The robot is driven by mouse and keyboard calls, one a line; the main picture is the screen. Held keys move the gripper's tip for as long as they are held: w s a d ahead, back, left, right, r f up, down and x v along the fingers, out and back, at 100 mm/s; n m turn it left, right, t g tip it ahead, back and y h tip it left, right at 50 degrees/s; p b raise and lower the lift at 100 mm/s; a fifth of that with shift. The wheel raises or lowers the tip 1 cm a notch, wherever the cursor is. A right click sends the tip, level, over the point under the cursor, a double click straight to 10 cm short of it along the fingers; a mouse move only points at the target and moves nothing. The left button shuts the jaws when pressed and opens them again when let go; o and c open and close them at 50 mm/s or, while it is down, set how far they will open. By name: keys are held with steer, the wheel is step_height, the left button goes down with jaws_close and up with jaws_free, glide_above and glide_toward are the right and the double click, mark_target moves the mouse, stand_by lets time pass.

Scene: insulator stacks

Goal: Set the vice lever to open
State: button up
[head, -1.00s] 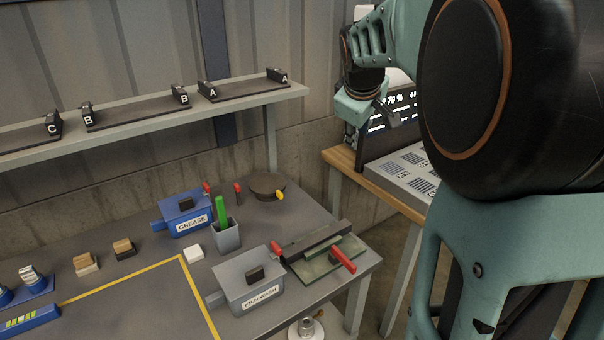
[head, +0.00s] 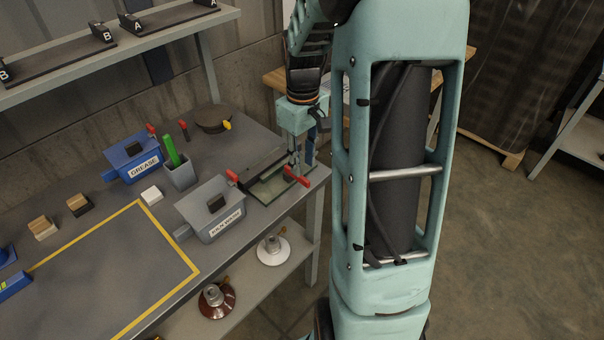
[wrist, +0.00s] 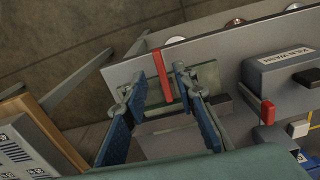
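The vice is a low fixture with a pale green plate (head: 268,188) and a grey bar, at the right end of the grey bench. Its red lever (head: 297,177) sticks out toward the bench's front edge. In the wrist view the red lever (wrist: 162,76) lies between my fingers, with a gap on both sides. My gripper (head: 300,166) is above the right end of the vice, pointing down. In the wrist view my gripper (wrist: 158,80) is open and empty. Whether the fingertips reach down to lever height is hard to tell.
The KILN WASH box (head: 211,210) stands left of the vice, with a small red handle (head: 232,175) near it. The GREASE box (head: 133,157), a green-handled item in a grey cup (head: 181,173) and a dark round disc (head: 213,118) stand farther back. A shelf is below the bench.

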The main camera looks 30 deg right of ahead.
mark_target(303, 177)
steer(key=shift+f, duration=2.4)
jaws_close()
